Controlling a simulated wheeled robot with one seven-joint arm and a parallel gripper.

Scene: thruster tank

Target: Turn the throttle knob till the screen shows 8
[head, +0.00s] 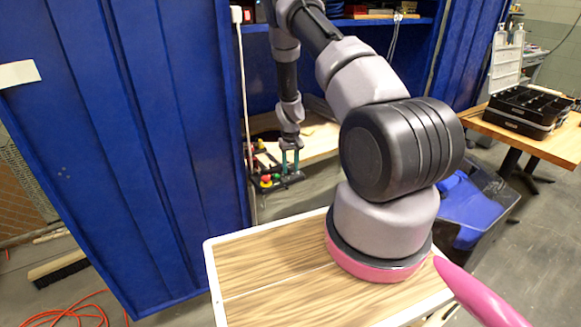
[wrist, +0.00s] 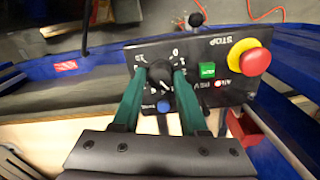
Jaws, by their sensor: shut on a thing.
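The black throttle knob (wrist: 160,76) sits on a black control panel (wrist: 222,90), with dial marks around it in the wrist view. My gripper (wrist: 160,86) is shut on the knob, one teal finger on each side. In the head view, my gripper (head: 290,160) reaches down to the panel (head: 279,184) in front of the blue cabinet. The knob itself is too small to make out there. I cannot make out a screen or its number in either view.
The panel also bears a red stop button (wrist: 256,62) on a yellow base, a green button (wrist: 207,70), a blue button (wrist: 163,106) and a ball-topped lever (wrist: 197,20). A blue cabinet wall (head: 130,130) stands left of my arm. A workbench (head: 560,145) stands at the right.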

